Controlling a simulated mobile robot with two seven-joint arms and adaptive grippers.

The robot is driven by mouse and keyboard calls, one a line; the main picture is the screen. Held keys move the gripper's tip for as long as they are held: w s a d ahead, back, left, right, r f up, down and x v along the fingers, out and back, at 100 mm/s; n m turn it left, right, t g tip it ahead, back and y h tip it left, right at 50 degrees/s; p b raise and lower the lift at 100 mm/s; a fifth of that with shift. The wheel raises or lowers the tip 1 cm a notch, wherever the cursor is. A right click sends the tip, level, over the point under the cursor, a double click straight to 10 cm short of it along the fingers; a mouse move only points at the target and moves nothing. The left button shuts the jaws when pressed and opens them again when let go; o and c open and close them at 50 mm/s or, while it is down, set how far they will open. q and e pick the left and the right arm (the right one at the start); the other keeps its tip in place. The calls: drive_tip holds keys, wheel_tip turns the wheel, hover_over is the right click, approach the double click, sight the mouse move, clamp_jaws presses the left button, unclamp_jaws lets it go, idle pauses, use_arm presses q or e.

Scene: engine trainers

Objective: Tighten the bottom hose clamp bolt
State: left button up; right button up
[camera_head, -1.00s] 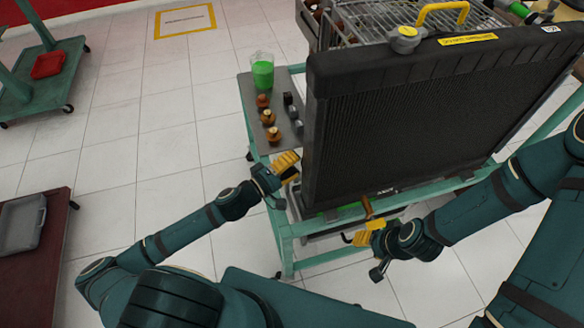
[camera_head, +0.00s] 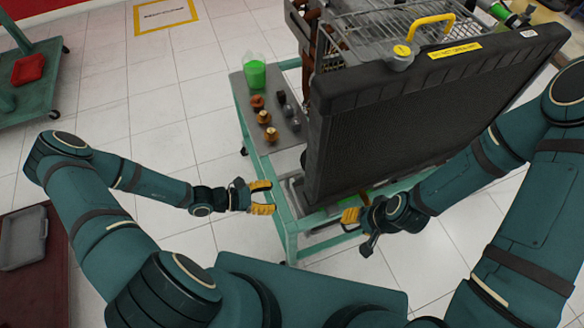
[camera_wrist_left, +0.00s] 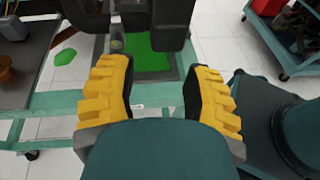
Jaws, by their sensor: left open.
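The hose clamp and its bolt cannot be made out in either view. The large black radiator (camera_head: 420,110) stands upright on the teal cart (camera_head: 286,226). My left gripper (camera_head: 268,197) is open and empty, left of the radiator's lower left corner by the cart's near edge. In the left wrist view its two yellow fingers (camera_wrist_left: 158,100) are spread, with the cart's rail beyond them. My right gripper (camera_head: 347,216) is at the cart's near edge below the radiator; I cannot tell whether it is open or shut.
A grey side tray (camera_head: 244,97) holds a cup of green liquid (camera_head: 254,72) and several caps and small parts. Green patches show in the left wrist view (camera_wrist_left: 150,62). A wire basket (camera_head: 385,38) is behind the radiator.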

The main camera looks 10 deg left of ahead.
sight(295, 179)
use_arm(q)
drive_tip(key=w+a+r+n+t+y, duration=0.1)
drive_tip(key=w+a+n, duration=0.2)
drive_tip(key=a, duration=0.2)
drive_tip(key=b+x, duration=0.1)
drive_tip(key=x, duration=1.2)
drive_tip(key=shift+w+f+y, duration=0.25)
drive_tip(key=shift+w+y, duration=0.05)
drive_tip(key=shift+w, duration=0.1)
clamp_jaws()
